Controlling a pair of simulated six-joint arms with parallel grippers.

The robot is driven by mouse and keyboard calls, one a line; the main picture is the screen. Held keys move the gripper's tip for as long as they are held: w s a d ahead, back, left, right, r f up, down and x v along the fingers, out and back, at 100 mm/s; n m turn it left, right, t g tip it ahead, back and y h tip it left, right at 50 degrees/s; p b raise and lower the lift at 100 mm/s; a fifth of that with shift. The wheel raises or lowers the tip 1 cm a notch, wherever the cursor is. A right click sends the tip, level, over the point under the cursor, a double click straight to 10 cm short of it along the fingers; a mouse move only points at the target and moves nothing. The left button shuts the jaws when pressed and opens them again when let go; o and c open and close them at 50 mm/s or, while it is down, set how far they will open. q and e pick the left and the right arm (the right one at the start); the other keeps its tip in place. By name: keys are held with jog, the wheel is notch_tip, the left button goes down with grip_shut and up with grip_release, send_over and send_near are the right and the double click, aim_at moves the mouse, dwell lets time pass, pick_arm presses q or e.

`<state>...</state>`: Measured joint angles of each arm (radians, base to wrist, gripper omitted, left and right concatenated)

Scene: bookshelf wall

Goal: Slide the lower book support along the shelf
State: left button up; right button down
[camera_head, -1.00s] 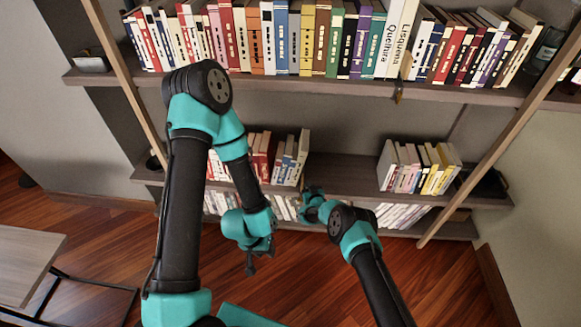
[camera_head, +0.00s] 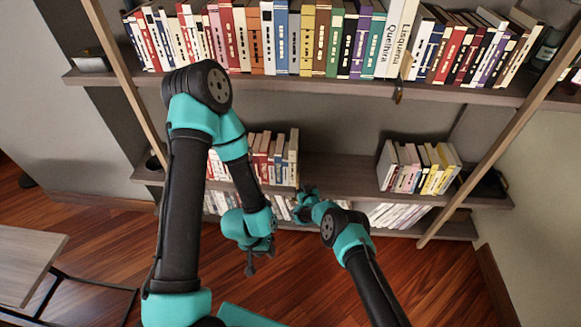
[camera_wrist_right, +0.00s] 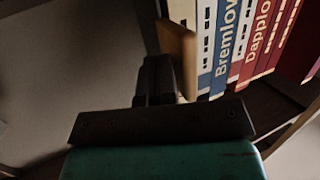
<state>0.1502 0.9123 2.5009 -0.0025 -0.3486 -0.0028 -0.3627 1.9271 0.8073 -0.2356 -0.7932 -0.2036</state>
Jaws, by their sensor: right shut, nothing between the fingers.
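The lower book support (camera_wrist_right: 178,58) is a tan wooden piece at the end of a book row in the right wrist view. I cannot make it out clearly in the head view. My right gripper (camera_wrist_right: 158,70) is shut and empty, with its dark fingers right beside the support on the side away from the books. Whether they touch it I cannot tell. In the head view my right gripper (camera_head: 306,191) is at the right end of the left book group (camera_head: 275,158) on the lower shelf (camera_head: 345,180). My left gripper (camera_head: 250,264) hangs low in front of the shelves, its jaws unclear.
A second book group (camera_head: 418,168) stands at the right of the lower shelf, with bare shelf between the groups. The upper shelf (camera_head: 280,86) holds a long book row with another support (camera_head: 402,75). A small table (camera_head: 28,265) stands at the left.

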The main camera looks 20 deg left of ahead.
jog(key=shift+a, duration=0.35)
jog(key=shift+d, duration=0.1)
jog(key=d, duration=0.3)
jog(key=shift+w+d, duration=0.35)
jog(key=shift+w, duration=0.05)
jog(key=shift+s+d, duration=0.1)
dwell(0.4)
jog(key=v, duration=1.7)
jog(key=shift+r, duration=0.15)
jog(key=shift+d, duration=0.1)
